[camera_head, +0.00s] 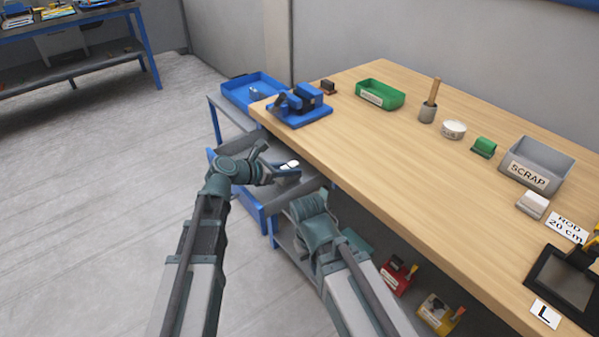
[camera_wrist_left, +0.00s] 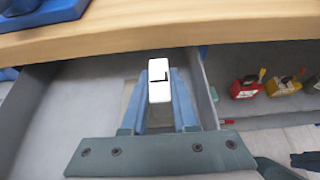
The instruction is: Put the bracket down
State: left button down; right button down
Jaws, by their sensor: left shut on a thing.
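My left gripper (camera_head: 287,174) is shut on the bracket (camera_head: 290,164), which shows as a small white piece. In the left wrist view the bracket (camera_wrist_left: 159,82) stands upright between the two blue-grey fingers of the gripper (camera_wrist_left: 159,92), with a dark mark on its top. The gripper is beside the bench's near-left edge, lower than the top, over an open grey drawer (camera_wrist_left: 45,115). The bracket's lower part is hidden by the fingers. My right arm comes in at the bottom middle, and its gripper does not show.
The wooden bench top (camera_head: 400,165) overhangs the drawer. A blue fixture (camera_head: 300,107) sits at its left corner, near a blue tray (camera_head: 255,90). Red (camera_head: 397,276) and yellow (camera_head: 437,313) items sit below.

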pick_arm(q)
jog(key=b+x, duration=0.1)
jog(key=x, duration=0.1)
jog(key=f+b+x, duration=0.1)
jog(key=x, duration=0.1)
jog(key=shift+w+f, duration=0.1)
jog(key=shift+b, duration=0.3)
jog(key=c, duration=0.7)
grip_release()
